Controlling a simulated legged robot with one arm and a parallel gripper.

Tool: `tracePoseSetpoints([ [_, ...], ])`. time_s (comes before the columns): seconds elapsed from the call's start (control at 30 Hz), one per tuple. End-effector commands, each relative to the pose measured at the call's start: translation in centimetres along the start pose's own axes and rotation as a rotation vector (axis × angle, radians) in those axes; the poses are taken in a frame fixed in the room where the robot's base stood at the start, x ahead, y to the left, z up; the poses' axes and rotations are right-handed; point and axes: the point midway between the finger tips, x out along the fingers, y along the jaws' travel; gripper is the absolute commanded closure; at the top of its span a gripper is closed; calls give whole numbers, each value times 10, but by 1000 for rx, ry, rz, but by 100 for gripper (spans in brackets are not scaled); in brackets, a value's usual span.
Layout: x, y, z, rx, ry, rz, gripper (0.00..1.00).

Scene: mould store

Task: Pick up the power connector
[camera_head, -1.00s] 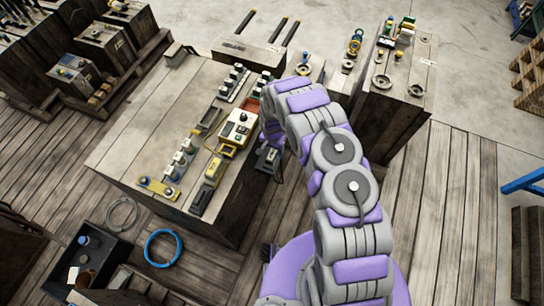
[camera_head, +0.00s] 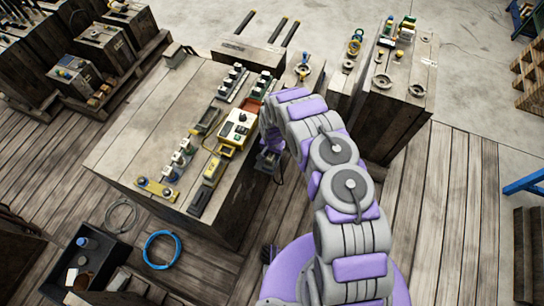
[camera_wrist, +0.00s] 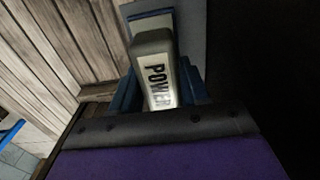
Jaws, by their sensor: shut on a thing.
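The power connector (camera_wrist: 158,85) is a grey block with a pale face and the word POWER in dark letters. In the wrist view it sits between the blue fingers of my gripper (camera_wrist: 160,98), which are shut on it. In the head view my gripper (camera_head: 268,160) is low at the right side of the wooden block, partly hidden by my own arm. The connector cannot be made out clearly there.
The large wooden block (camera_head: 140,120) carries a yellow-and-white device (camera_head: 237,127) and several connectors and switches. Another wooden block (camera_head: 405,95) stands behind right.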

Motion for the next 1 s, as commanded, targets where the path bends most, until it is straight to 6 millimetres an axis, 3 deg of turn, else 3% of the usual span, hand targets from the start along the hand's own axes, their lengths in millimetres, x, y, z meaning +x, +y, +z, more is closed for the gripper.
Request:
tracePoseSetpoints([
  [0.33,0,0,0,-1,0,1,97],
  [0.67,-3,-1,0,-1,1,0,98],
  [1.0,-39,4,4,0,1,0,98],
])
